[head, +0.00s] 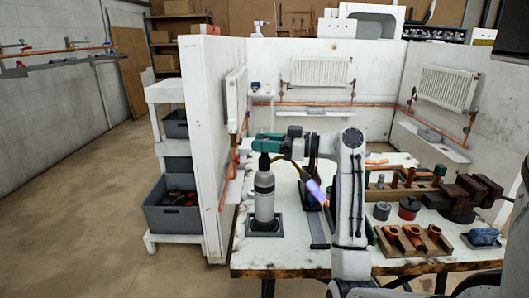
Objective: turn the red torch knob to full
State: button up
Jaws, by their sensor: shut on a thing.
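The torch (264,197) is a grey gas cylinder standing upright in a dark square base at the left end of the workbench. Its burner tube slopes down to the right and a blue-violet flame (315,191) burns at its tip. My gripper (262,144), dark green and grey, reaches in from the right to the head of the torch and is shut there. The red knob cannot be made out clearly; my gripper seems to cover it, so how far it is turned cannot be told.
The white workbench (290,258) carries a tray of copper fittings (412,241), a dark vise (462,197), small tins (409,208) and a blue cloth (484,236). A white partition (211,110) stands left of the torch. The floor further left is clear.

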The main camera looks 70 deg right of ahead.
jog(key=shift+f+n+y+b, duration=0.1)
jog(key=shift+n+y+b, duration=0.4)
jog(key=shift+y, duration=0.4)
jog(key=o, duration=0.9)
jog(key=shift+o, duration=0.2)
jog(key=v, duration=1)
jog(key=shift+s+d+r+b, duration=0.2)
jog(key=shift+s+b, duration=0.1)
jog(key=shift+s, duration=0.05)
